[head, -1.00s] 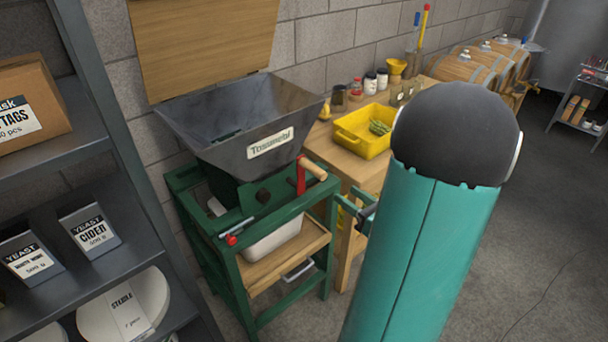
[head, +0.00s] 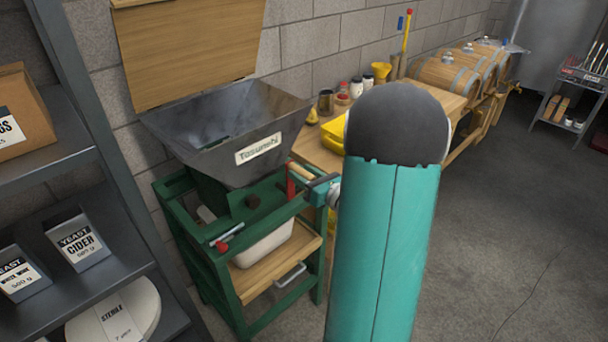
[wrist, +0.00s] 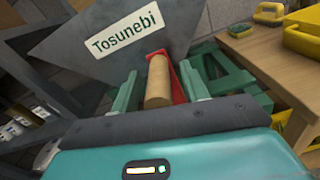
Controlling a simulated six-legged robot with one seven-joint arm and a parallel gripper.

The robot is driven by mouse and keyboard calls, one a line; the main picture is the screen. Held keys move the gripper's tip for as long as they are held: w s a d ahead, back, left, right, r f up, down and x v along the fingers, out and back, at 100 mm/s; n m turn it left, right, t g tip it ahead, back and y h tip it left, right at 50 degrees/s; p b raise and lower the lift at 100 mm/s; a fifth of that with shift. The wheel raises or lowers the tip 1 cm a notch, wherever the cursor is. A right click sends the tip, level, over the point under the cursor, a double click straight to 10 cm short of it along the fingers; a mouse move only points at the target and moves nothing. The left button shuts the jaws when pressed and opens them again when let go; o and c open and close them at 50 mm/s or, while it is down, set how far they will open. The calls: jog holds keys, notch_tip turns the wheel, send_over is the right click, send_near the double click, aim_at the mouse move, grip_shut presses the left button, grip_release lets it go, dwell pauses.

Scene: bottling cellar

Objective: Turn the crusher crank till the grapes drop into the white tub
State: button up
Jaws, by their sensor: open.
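The crusher has a grey metal hopper (head: 225,130) on a green frame (head: 238,290). Its crank has a red arm (head: 291,184) and a wooden handle (head: 301,172). In the wrist view, the handle (wrist: 158,82) lies between the two spread fingers of my open gripper (wrist: 158,90), with no clear grip on it. In the head view, my gripper (head: 321,188) is at the handle's right end, partly behind my arm. The white tub (head: 265,246) sits under the hopper on a wooden shelf, partly hidden by the frame. I cannot make out grapes in the hopper.
A grey shelf (head: 75,166) with yeast boxes stands close on the left. A wooden table (head: 318,153) with a yellow crate (head: 318,136) and jars adjoins the crusher. Barrels (head: 450,75) stand behind.

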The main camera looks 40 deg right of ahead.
jog(key=shift+w, duration=0.1)
jog(key=shift+a, duration=0.1)
grip_shut()
